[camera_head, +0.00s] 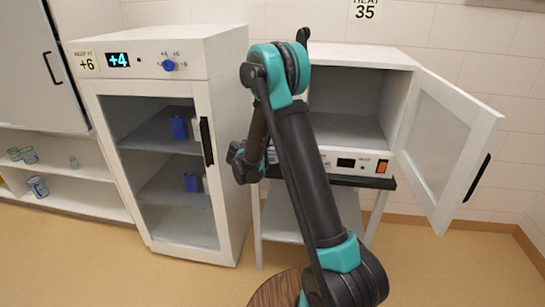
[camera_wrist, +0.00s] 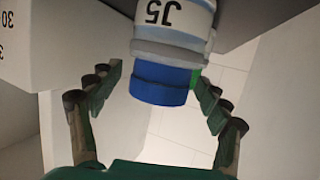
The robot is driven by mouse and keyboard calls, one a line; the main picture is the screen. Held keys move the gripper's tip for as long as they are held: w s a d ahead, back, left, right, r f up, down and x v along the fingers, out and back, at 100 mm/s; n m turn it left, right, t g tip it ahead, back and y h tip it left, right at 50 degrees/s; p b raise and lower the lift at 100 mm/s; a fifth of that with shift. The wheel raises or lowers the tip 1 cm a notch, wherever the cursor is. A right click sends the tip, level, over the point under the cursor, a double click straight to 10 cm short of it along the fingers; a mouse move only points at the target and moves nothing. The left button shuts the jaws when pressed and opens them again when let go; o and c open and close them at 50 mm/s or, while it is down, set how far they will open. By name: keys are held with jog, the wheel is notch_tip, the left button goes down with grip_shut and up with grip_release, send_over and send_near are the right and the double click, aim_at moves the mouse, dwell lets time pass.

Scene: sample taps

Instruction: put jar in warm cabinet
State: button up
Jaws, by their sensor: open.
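The jar (camera_wrist: 175,42) has a white body marked J5 and a blue lid; it appears upside down in the wrist view. In the head view a sliver of it (camera_head: 272,154) shows behind my arm, by the warm cabinet's front left. My gripper (camera_wrist: 156,85) is open, its fingers on either side of the blue lid with gaps visible; no grip shows. The warm cabinet (camera_head: 335,148) is the white box on the right under the HEAT 35 sign. Its door (camera_head: 450,150) stands wide open to the right. The visible part of its inside is empty; my arm hides the left part.
A stand (camera_head: 280,220) bears the warm cabinet. The open door reaches forward at right. Low shelves (camera_head: 75,190) hold glassware at far left. Floor at right is clear.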

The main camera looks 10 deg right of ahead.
grip_shut()
dwell(0.4)
jog(key=shift+r, duration=0.15)
